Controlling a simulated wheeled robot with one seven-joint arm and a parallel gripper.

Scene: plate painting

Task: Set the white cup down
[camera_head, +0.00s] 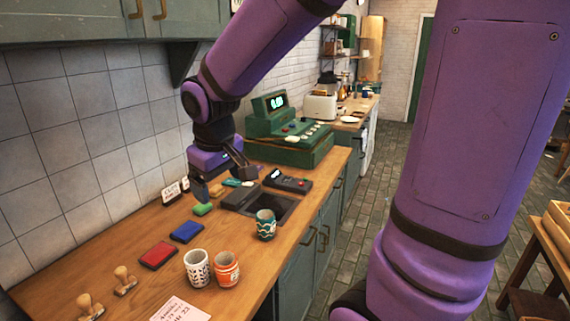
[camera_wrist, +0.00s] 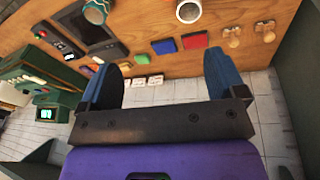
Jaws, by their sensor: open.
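The white cup (camera_head: 197,268) has a black pattern and stands upright on the wooden counter, near its front edge. An orange cup (camera_head: 227,270) stands close on its right; I cannot tell whether they touch. A white cup, seemingly the same one, shows at the top edge of the wrist view (camera_wrist: 188,11), partly cut off. My gripper (camera_head: 224,180) is farther back along the counter, above the small coloured items and well apart from the white cup. Its blue fingers (camera_wrist: 163,72) are spread with nothing between them.
A teal patterned cup (camera_head: 265,225) stands by a dark recessed tray (camera_head: 240,207). Red (camera_head: 158,255) and blue (camera_head: 187,232) pads, wooden stamps (camera_head: 124,280) and a pink paper (camera_head: 180,310) lie nearby. A green cash register (camera_head: 285,135) stands behind, and a tiled wall is at the left.

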